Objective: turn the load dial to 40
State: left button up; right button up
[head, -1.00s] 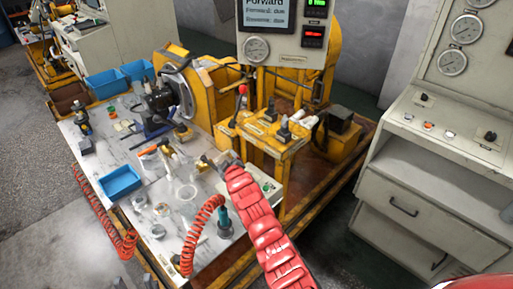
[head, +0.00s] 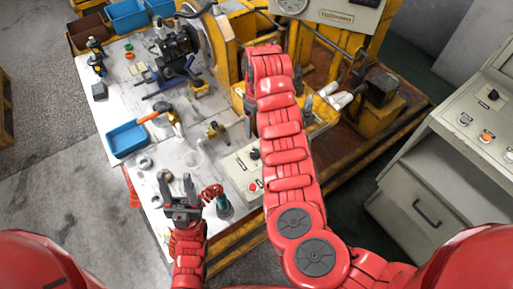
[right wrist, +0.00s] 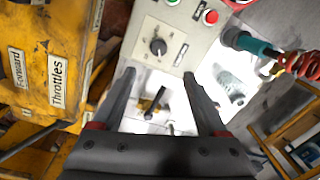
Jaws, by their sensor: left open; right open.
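A black dial knob (right wrist: 158,46) sits on a square plate of a pale control box (right wrist: 190,30). The knob shows in the head view (head: 254,153) beside my right arm; its scale is too small to read. My right gripper (right wrist: 158,76) is open and empty, its two fingers spread either side of the knob's line and apart from it in the picture. In the head view my forearm mostly hides this gripper. My left gripper (head: 181,192) is open and empty over the front of the bench.
A red button (right wrist: 211,17) and a green button (right wrist: 172,2) sit near the dial. A teal-handled tool (right wrist: 240,40) with a red coiled hose is beside the box. Blue bins (head: 127,138) and loose tools occupy the bench.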

jog(key=p, duration=0.2)
send_over(255, 152)
notch_tip(255, 152, down, 8)
jog(key=shift+w+d+r, duration=0.1)
jog(key=shift+d+r, duration=0.05)
jog(key=shift+r, duration=0.05)
notch_tip(255, 152, down, 7)
jog(key=shift+r, duration=0.15)
grip_shut()
